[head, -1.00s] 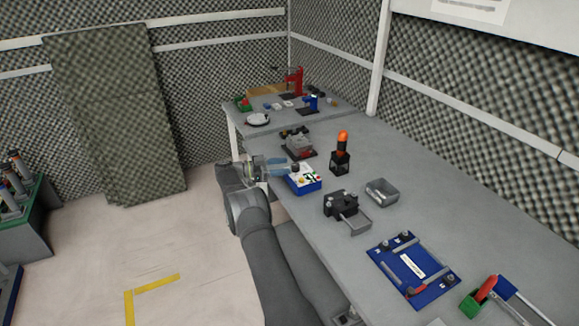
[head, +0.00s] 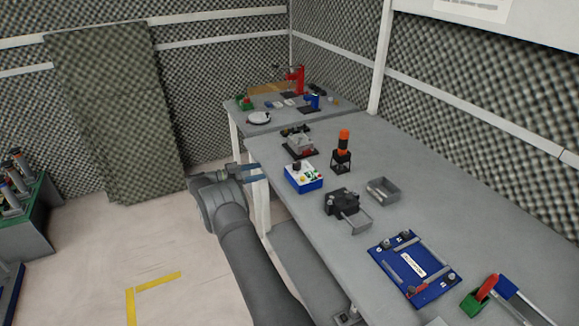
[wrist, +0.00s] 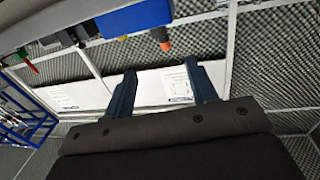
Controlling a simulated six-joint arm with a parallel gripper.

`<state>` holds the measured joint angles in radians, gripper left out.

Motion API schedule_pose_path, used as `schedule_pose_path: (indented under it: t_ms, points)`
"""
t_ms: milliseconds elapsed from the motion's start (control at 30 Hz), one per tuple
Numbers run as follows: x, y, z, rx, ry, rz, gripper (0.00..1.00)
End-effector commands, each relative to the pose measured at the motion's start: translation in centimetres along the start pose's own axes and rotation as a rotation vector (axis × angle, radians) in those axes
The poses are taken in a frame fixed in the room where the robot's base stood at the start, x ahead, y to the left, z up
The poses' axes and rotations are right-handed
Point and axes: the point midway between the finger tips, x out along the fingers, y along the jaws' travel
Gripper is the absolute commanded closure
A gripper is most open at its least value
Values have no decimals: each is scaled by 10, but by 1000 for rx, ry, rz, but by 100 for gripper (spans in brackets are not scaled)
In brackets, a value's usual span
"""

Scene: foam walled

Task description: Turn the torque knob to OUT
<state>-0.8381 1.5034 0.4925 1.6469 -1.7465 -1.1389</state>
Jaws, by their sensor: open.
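A blue box with a white top (head: 303,177) stands on the long grey table, with small coloured controls on its top. Which control is the torque knob, and where it points, is too small to tell. My gripper (head: 264,172) is just left of this box at the table's left edge, apart from it. Its blue fingers also show in the wrist view (wrist: 161,66), spread apart with nothing between them. A blue block (wrist: 135,18), possibly the same box, shows at the top of the wrist view.
A black device with an orange top (head: 343,155) stands right of the box. A grey-and-black fixture (head: 300,145) is behind it. A black clamp device (head: 341,202), a grey tray (head: 383,191) and a blue plate (head: 412,268) are nearer. Open floor lies left of the table.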

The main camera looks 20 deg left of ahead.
Motion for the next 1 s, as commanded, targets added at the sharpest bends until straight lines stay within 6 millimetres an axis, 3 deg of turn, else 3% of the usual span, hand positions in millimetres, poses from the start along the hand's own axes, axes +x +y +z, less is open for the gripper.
schedule_pose_path:
  t_ms: [100, 200, 367, 1000]
  points:
    - [-21, 10, 0, -2, -2, -47, 47]
    - [-29, 14, 1, -1, -4, -68, 47]
    - [-22, 16, 2, 0, -4, -73, 47]
    - [108, 6, 2, 0, -4, -72, 47]
